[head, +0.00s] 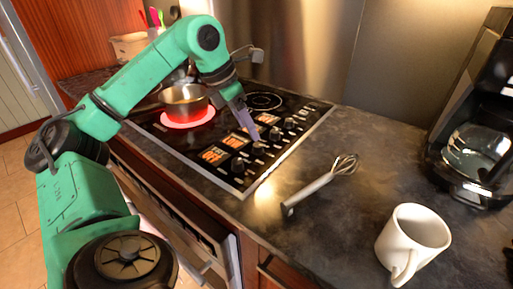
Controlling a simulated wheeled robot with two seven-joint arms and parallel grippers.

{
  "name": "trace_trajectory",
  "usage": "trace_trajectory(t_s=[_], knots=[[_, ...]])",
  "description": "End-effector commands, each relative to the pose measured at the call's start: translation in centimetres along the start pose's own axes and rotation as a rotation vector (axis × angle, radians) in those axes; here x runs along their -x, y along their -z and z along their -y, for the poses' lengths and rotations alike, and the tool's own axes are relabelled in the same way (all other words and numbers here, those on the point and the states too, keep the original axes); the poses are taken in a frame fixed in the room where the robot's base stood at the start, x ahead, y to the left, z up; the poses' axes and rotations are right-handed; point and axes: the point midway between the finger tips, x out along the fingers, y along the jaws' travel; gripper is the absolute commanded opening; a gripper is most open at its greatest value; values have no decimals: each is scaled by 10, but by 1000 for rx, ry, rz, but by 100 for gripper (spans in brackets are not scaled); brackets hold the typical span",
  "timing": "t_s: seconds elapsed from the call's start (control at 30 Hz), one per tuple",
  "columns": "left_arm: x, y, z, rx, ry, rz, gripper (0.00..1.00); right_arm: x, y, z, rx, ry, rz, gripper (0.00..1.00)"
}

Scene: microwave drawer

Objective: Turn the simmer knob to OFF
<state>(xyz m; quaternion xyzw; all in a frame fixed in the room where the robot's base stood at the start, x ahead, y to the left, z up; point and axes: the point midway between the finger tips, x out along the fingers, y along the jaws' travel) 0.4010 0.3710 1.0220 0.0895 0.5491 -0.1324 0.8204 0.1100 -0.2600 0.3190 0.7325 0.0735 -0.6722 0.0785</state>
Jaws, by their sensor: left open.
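The black glass cooktop (177,143) has a row of dark knobs near its right edge, with small orange-lit labels beside them. The labels are too small to read, so I cannot tell which knob is the simmer knob. The nearest knob (239,165) is clear of my gripper. My left gripper (256,138) is open, with its purple fingers pointing down at a middle knob (259,147). The fingertips are at or just above that knob; I cannot tell if they touch it. My right gripper is out of view.
A metal pot (184,100) stands on a glowing red burner (188,122) below my left arm. A whisk (320,184) and a white mug (411,243) are on the dark counter (345,130) to the right. A coffee maker (476,150) stands at the far right.

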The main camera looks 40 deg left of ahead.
Motion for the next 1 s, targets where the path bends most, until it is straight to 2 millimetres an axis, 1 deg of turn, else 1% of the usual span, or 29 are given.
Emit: trace_trajectory(t_s=[0.03,0.1,0.23,0.37,0.57,0.6,0.67,0.7,0.73,0.77,1.0], knots=[[-16,2,0,-1,1,-2,66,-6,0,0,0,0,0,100],[-32,1,1,-1,2,-2,66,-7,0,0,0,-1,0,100],[-54,0,1,-1,2,0,66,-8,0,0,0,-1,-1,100],[-63,-1,1,-2,1,1,66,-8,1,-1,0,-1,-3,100],[-64,-1,1,-2,2,2,66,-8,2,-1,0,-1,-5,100],[-64,-1,1,-2,2,2,59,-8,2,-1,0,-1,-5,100],[-64,-1,1,-2,2,2,36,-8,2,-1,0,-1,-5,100],[-64,-1,1,-2,2,2,20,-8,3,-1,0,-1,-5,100],[-64,-1,1,-2,2,2,9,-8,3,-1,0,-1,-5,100],[-64,-1,1,-2,2,2,0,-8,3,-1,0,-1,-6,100],[-63,-1,1,6,-1,2,0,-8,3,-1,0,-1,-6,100]])
